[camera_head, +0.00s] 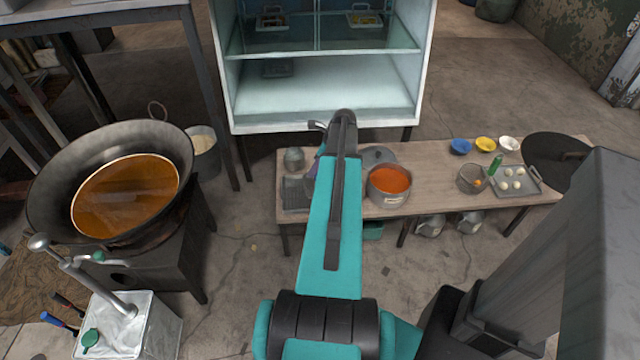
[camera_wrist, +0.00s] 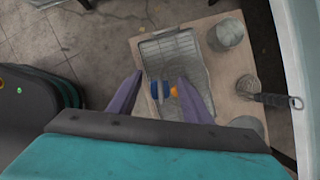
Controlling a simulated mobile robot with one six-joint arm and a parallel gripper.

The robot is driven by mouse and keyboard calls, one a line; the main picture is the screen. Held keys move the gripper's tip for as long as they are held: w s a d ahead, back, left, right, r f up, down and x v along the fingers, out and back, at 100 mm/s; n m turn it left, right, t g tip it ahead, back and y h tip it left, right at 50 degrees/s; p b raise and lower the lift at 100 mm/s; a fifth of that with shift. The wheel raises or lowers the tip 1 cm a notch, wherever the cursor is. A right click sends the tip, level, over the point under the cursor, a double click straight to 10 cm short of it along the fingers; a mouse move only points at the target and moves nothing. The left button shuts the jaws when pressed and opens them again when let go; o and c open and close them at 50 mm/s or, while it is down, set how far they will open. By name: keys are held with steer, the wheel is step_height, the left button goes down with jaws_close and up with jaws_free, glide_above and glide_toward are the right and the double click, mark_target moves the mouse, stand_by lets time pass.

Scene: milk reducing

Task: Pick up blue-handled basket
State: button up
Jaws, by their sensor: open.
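My gripper (camera_wrist: 163,82) is open in the wrist view, its two purple fingers reaching over a metal tray or rack. A small blue piece (camera_wrist: 157,89), possibly the basket's handle, shows between the fingers, with an orange piece (camera_wrist: 174,91) beside it. I cannot tell how far below the fingertips the blue piece lies, and no whole basket is clear there. In the head view my arm covers most of the gripper; only a purple bit (camera_head: 310,184) shows over the table's left end.
The metal tray (camera_wrist: 172,50) lies at the end of the wooden table (camera_head: 435,165). A pot of orange liquid (camera_head: 390,184), a mesh container (camera_head: 470,180) and small bowls stand right. A glass cabinet (camera_head: 320,90) stands behind; a large wok (camera_head: 60,165) is left.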

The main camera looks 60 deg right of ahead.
jaws_close()
steer(key=shift+r, duration=0.1)
stand_by(0.3)
steer(key=shift+r, duration=4.95)
steer(key=shift+w, duration=0.1)
